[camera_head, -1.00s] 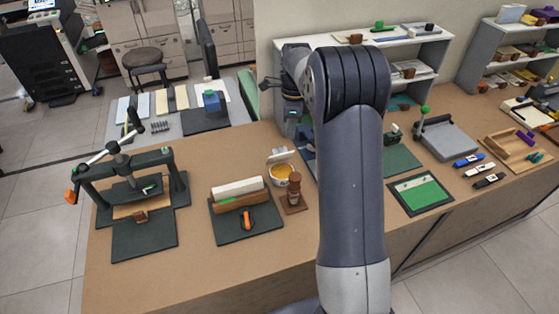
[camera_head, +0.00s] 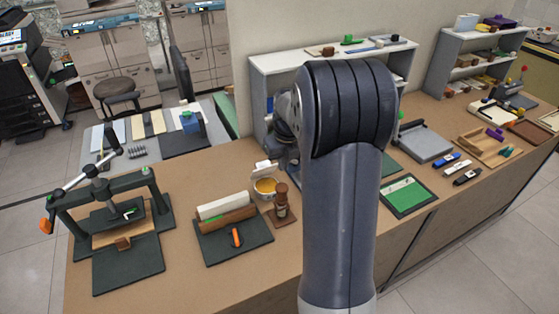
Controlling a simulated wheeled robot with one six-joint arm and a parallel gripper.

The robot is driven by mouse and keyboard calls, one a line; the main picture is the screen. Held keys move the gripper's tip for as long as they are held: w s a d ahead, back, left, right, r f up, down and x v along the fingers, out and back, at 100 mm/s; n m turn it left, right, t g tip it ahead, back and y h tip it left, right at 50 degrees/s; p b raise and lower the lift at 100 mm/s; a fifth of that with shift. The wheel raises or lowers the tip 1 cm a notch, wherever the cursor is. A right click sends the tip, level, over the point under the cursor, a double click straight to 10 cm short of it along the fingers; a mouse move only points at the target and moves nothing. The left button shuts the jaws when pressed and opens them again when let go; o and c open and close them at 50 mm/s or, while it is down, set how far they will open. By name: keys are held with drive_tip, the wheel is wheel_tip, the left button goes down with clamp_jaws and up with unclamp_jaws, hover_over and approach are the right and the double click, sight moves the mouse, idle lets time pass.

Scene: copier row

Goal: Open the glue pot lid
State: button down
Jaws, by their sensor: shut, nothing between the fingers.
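The glue pot (camera_head: 265,189) is a small white pot on the wooden bench, with amber glue showing inside. Its pale lid (camera_head: 263,167) stands raised at the pot's far rim, clear of the opening. My gripper (camera_head: 270,150) is dark, small in view and partly hidden beside my large arm link. It is shut and empty, close behind and above the raised lid. I cannot tell whether it touches the lid.
A brown wooden-handled tool (camera_head: 281,205) stands right of the pot. A dark mat (camera_head: 240,250) with rolls and an orange tool lies to the left. A press (camera_head: 113,220) stands far left. Shelves (camera_head: 332,57) rise behind. My arm blocks the bench's middle.

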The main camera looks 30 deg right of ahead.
sight(276, 166)
drive_tip(key=shift+w+f+p, duration=0.65)
drive_tip(key=shift+w+f, duration=0.55)
drive_tip(key=shift+f, duration=0.2)
drive_tip(key=shift+w+f+p, duration=0.6)
drive_tip(key=shift+w+f, duration=0.6)
drive_tip(key=shift+f, duration=0.15)
drive_tip(key=shift+d, duration=0.1)
